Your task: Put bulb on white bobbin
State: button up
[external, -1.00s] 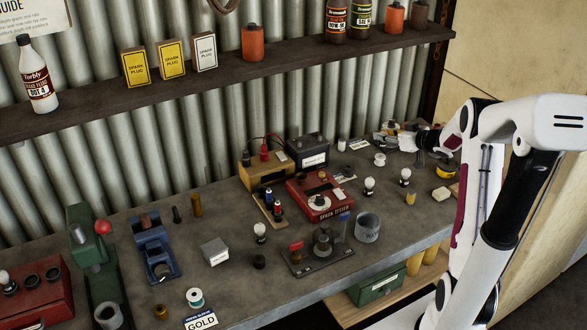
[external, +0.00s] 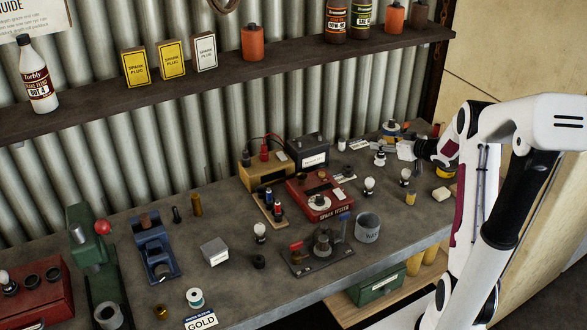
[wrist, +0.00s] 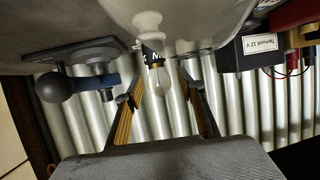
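A clear bulb (wrist: 162,82) stands between my fingers in the wrist view, which shows the scene upside down.
Other bulbs stand nearby (external: 369,184) and (external: 406,173). A black battery (external: 308,152) and a red spark tester (external: 319,196) are to the left. A grey cup (external: 367,228) stands at the front. A dark part with a ball (wrist: 56,86) is beside my gripper.

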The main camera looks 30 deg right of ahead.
dwell(0.3)
jog(key=shift+r, duration=0.2)
jog(key=v, duration=1.2)
jog(key=shift+f, duration=0.1)
dwell(0.4)
notch_tip(320, 180, up, 8)
jog(key=a+m+h, duration=0.1)
jog(key=a+h, duration=0.1)
jog(key=h, duration=0.2)
jog(key=s+a+r+m+g+h, duration=0.2)
jog(key=s+a+r+g+h, duration=0.15)
jog(key=s+a, duration=0.3)
jog(key=s+a+f+g+y, duration=0.2)
jog(key=s+a, duration=0.7)
jog(key=s, duration=0.3)
jog(key=s+a+f+n+g+y, duration=0.1)
jog(key=s+a+f+g+y, duration=0.1)
jog(key=s+a, duration=0.8)
jog(key=s+y, duration=0.1)
jog(key=s, duration=0.1)
jog(key=shift+s+f, duration=0.2)
jog(key=shift+s, duration=0.15)
